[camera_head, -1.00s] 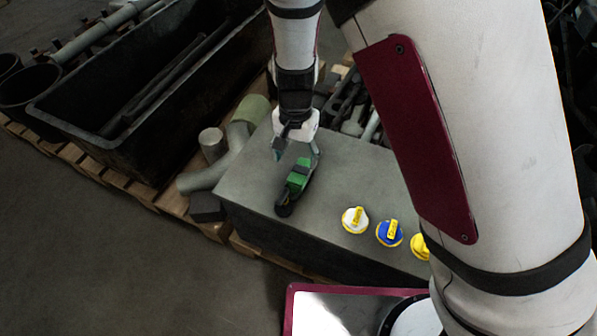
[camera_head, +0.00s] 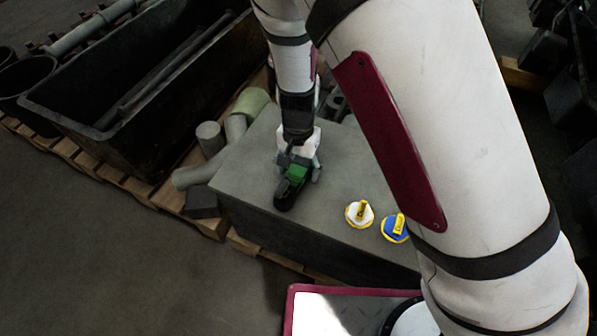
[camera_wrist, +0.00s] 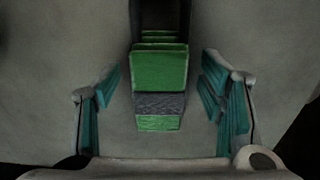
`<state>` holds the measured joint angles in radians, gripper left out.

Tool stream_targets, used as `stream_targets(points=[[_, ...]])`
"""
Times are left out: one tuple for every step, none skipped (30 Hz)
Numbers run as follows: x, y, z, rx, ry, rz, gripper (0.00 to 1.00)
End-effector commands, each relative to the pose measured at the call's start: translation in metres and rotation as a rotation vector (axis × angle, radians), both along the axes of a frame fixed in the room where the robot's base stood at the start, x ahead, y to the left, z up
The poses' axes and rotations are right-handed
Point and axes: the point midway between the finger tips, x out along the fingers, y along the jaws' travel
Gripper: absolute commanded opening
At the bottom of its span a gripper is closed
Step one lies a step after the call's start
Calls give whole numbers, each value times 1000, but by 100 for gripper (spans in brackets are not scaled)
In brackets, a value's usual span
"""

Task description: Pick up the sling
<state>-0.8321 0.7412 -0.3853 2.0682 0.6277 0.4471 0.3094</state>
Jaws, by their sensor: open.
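The sling (camera_head: 289,184) is a green and black bundle lying on the grey block top, near its left edge. My gripper (camera_head: 297,172) is right at it from above, and hides its far part in the head view. In the wrist view the sling (camera_wrist: 159,75) runs up the middle, with green folds and a grey band. The open fingers of my gripper (camera_wrist: 164,103) have teal pads and stand on either side of it. A gap shows between each pad and the sling, so it is not gripped.
A white and yellow knob (camera_head: 359,214) and a blue and yellow knob (camera_head: 395,228) sit on the grey block (camera_head: 330,235) to the right of the sling. A black bin (camera_head: 115,155) and grey pipes (camera_head: 200,172) lie to the left on a wooden pallet.

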Motion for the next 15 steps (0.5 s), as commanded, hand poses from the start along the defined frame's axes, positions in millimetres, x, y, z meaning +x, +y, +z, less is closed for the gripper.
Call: stream_targets(points=[[0,0,1,0,0,0,63],[0,0,1,0,0,0,63],[0,0,1,0,0,0,54],[0,0,1,0,0,0,47],[0,0,1,0,0,-1,41],[0,0,1,0,0,-1,32],[0,0,1,0,0,-1,25],[0,0,1,0,0,-1,18],[0,0,1,0,0,-1,9],[0,0,1,0,0,-1,2],[0,0,1,0,0,-1,1],[0,0,1,1,-1,-1,1],[0,0,1,1,-1,-1,1],[0,0,1,1,-1,-1,1],[0,0,1,1,-1,-1,1]])
